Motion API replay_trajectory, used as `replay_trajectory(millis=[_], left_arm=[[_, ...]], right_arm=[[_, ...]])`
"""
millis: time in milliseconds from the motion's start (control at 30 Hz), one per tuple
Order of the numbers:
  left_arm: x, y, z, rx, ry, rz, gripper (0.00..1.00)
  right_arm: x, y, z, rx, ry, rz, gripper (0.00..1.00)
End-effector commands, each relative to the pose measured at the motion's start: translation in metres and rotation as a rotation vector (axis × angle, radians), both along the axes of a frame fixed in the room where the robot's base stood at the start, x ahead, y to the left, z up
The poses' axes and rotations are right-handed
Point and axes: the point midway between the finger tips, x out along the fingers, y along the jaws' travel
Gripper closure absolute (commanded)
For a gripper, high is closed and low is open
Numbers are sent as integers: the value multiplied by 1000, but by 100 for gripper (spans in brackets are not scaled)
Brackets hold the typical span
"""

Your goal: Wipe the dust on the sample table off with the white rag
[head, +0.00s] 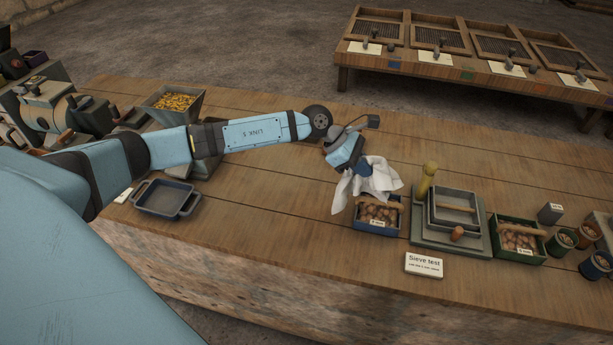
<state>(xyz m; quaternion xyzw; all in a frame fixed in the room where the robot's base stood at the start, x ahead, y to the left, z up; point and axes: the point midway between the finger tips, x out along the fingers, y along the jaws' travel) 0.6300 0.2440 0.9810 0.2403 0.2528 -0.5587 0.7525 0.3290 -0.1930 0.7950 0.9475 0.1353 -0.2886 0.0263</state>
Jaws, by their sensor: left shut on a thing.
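The white rag (364,184) hangs in folds from my left gripper (362,167), which is shut on it. The rag is over the left side of a blue box of nuts or stones; whether it touches the box or the table I cannot tell. The sample table (270,215) is a long wooden plank table. I cannot make out dust on it in this view. My right gripper is not in view.
Near the rag stand the blue box (376,226), a grey sieve stack (455,213), a green box (519,240) and a "Sieve test" card (424,264). A dark empty tray (165,199) and a yellow-filled hopper (173,102) stand left. Bare planks lie between tray and rag.

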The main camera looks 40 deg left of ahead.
Motion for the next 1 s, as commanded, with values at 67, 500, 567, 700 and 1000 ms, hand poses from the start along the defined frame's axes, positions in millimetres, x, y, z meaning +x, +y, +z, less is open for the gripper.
replay_trajectory(millis=[67, 500, 567, 700, 1000], left_arm=[[-5, 26, -30, 194, -40, -121, 100], [-26, 147, -93, 850, 9, -565, 100], [-27, 151, -96, 872, 16, -581, 100], [-28, 153, -108, 882, 20, -589, 100], [-27, 153, -145, 879, 20, -586, 100]], right_arm=[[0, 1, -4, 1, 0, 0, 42], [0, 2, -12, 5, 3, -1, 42], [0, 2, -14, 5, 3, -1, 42], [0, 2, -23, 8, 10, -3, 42], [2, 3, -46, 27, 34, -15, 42]])
